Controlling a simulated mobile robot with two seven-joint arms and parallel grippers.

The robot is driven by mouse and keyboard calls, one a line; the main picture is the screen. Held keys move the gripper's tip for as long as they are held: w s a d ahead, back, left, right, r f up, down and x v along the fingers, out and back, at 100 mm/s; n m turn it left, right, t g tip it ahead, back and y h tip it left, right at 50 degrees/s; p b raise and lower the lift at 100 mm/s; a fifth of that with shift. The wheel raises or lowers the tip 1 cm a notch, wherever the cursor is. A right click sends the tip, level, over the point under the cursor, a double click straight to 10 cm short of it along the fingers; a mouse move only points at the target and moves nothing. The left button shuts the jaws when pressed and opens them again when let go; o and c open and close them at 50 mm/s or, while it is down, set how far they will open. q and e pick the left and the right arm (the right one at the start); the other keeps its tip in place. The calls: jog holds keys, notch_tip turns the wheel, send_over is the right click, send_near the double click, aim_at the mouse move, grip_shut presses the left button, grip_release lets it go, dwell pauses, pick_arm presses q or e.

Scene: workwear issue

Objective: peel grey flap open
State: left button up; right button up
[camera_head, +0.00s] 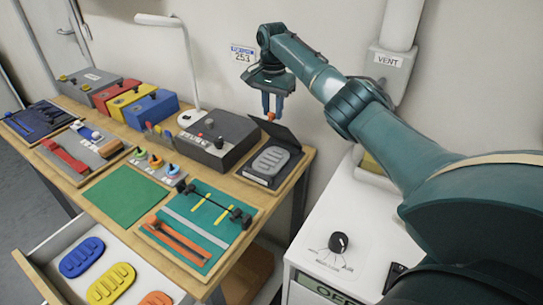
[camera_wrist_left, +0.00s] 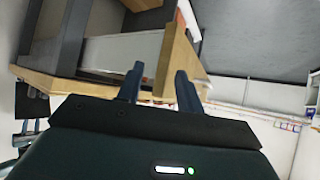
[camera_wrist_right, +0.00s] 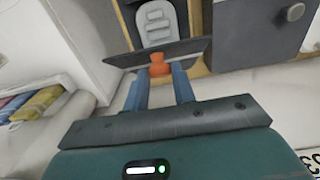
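The grey flap (camera_head: 276,132) is hinged on a flat dark case at the right end of the bench and stands raised at a steep angle. It has an orange tab (camera_head: 271,116) at its upper edge. Under it a light grey ribbed pad (camera_head: 270,160) shows. In the right wrist view the flap (camera_wrist_right: 190,51) is nearly edge-on and the tab (camera_wrist_right: 159,66) sits between the fingertips. My right gripper (camera_head: 272,108) is above the case, its fingers closed to about the tab's width. My left gripper (camera_wrist_left: 160,75) is open and empty; it is outside the head view.
A grey box (camera_head: 218,140) with knobs stands left of the case. A green board with orange strap (camera_head: 180,240) lies in front. A white cabinet with a black knob (camera_head: 339,243) is at right. An open drawer (camera_head: 55,245) holds coloured pads. The wall is close behind.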

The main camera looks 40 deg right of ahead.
jog(key=o, duration=0.5)
jog(key=r, duration=0.3)
jog(key=a+r, duration=0.1)
jog(key=r, duration=0.2)
jog(key=a+r, duration=0.1)
jog(key=r, duration=0.2)
jog(key=shift+s, duration=0.4)
dwell(0.6)
